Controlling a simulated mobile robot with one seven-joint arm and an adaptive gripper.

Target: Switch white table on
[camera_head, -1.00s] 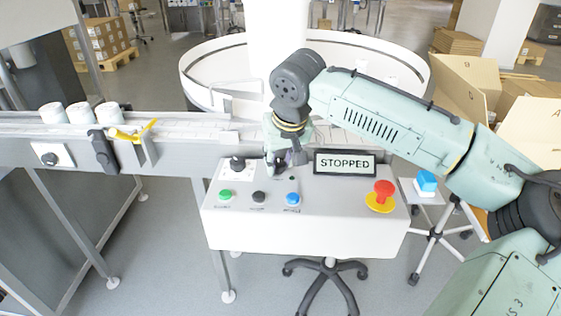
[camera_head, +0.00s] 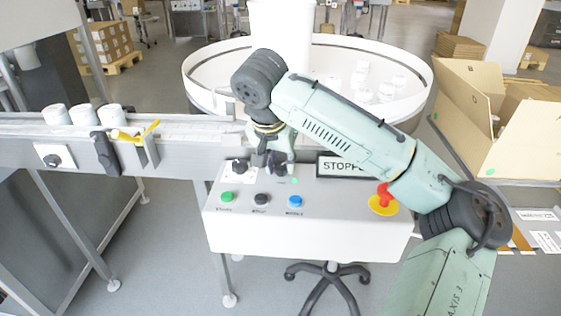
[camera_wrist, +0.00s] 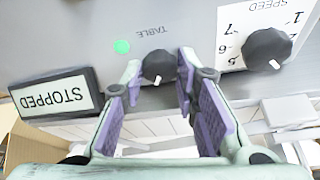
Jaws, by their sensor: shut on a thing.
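The control box (camera_head: 310,235) carries a black knob labelled TABLE (camera_wrist: 158,66), seen in the wrist view with its white mark pointing down in the picture. My gripper (camera_wrist: 160,72) has a finger on either side of this knob and is shut on it. In the head view my gripper (camera_head: 277,168) reaches down onto the panel and largely hides the knob. A small lamp beside the knob glows green (camera_wrist: 122,46). The white round table (camera_head: 205,85) stands behind the box, with several white containers (camera_head: 385,90) on it.
A SPEED knob (camera_wrist: 268,50) is close beside the gripper. The display (camera_wrist: 55,98) reads STOPPED. Green (camera_head: 227,197), black (camera_head: 262,200) and blue (camera_head: 295,201) buttons and a red emergency stop (camera_head: 383,195) line the front. A conveyor (camera_head: 180,130) runs left.

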